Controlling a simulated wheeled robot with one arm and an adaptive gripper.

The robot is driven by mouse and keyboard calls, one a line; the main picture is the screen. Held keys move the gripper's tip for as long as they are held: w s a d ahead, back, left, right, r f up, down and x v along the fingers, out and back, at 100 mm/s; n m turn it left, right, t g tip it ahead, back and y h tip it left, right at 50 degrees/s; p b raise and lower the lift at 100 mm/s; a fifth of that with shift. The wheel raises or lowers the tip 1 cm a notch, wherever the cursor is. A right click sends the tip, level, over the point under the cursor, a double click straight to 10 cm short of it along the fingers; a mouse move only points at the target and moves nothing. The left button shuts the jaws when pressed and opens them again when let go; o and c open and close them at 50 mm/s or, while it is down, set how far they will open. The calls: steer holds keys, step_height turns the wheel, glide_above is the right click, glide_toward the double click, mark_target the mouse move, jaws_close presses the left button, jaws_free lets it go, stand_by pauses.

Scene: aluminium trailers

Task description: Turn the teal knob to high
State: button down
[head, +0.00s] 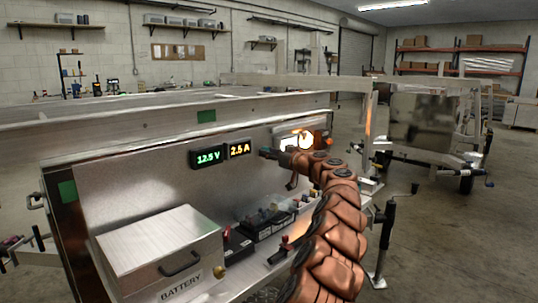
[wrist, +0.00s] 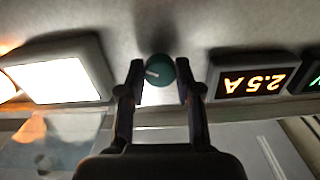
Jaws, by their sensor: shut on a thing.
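The teal knob (wrist: 160,69) is a small round dial on the trailer's metal panel. A short white pointer line on it points to the left in the wrist view. My gripper (wrist: 160,80) has one dark finger on each side of the knob and is shut on it. In the head view my copper-coloured arm reaches in from the lower right, and my gripper (head: 272,154) is at the panel just right of the amber display. The knob is too small there to make out clearly. No markings around the knob are legible.
An amber 2.5 A display (head: 240,149) and a green 12.5 V display (head: 207,157) sit left of my gripper. A lit white lamp panel (wrist: 60,72) is on the other side. Below are a metal battery box (head: 160,250) and a shelf with dark devices (head: 262,226).

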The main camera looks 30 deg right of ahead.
steer(key=m+p, duration=0.4)
steer(key=m, duration=0.4)
steer(key=m+p, duration=0.4)
steer(key=m, duration=0.4)
steer(key=m+p, duration=0.3)
steer(key=m, duration=0.5)
steer(key=shift+a+r+p, duration=0.1)
steer(key=shift+r+p, duration=0.2)
steer(key=shift+p, duration=0.1)
steer(key=shift+m, duration=0.3)
steer(key=c, duration=0.8)
jaws_free()
steer(key=shift+f, duration=0.15)
steer(key=shift+o, duration=0.2)
steer(key=v, duration=1.2)
